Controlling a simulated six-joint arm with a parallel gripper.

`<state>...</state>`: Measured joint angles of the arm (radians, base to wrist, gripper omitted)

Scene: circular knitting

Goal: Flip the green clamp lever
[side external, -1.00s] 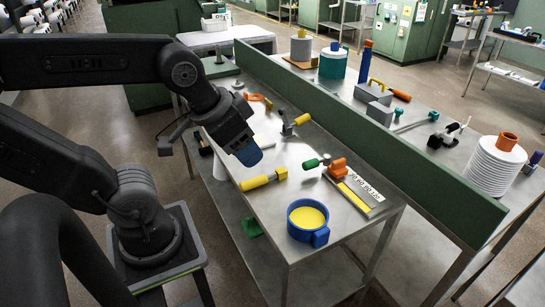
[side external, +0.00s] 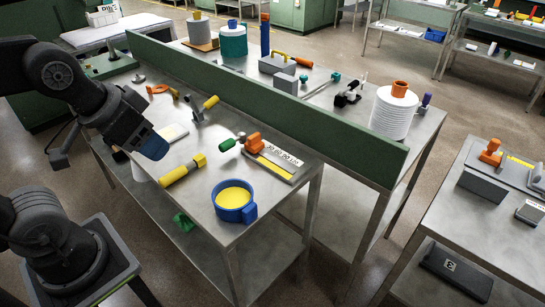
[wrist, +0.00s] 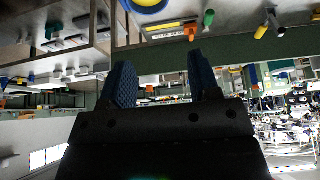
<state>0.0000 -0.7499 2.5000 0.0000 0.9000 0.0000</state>
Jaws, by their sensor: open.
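The green clamp lever (side external: 228,145) sticks out to the left of an orange clamp body (side external: 252,144) on the metal table, in the side external view. The clamp stands at the end of a grey plate (side external: 276,163) with a yellow strip and printed numbers. My gripper (side external: 154,148) hangs by the table's left side, to the left of the lever and apart from it. In the wrist view my gripper (wrist: 162,75) shows two blue fingers spread apart with nothing between them.
A blue cup with yellow inside (side external: 234,197) stands in front of the clamp. Another yellow-handled tool (side external: 206,106) lies further back. A green divider wall (side external: 290,105) runs along the table's far side.

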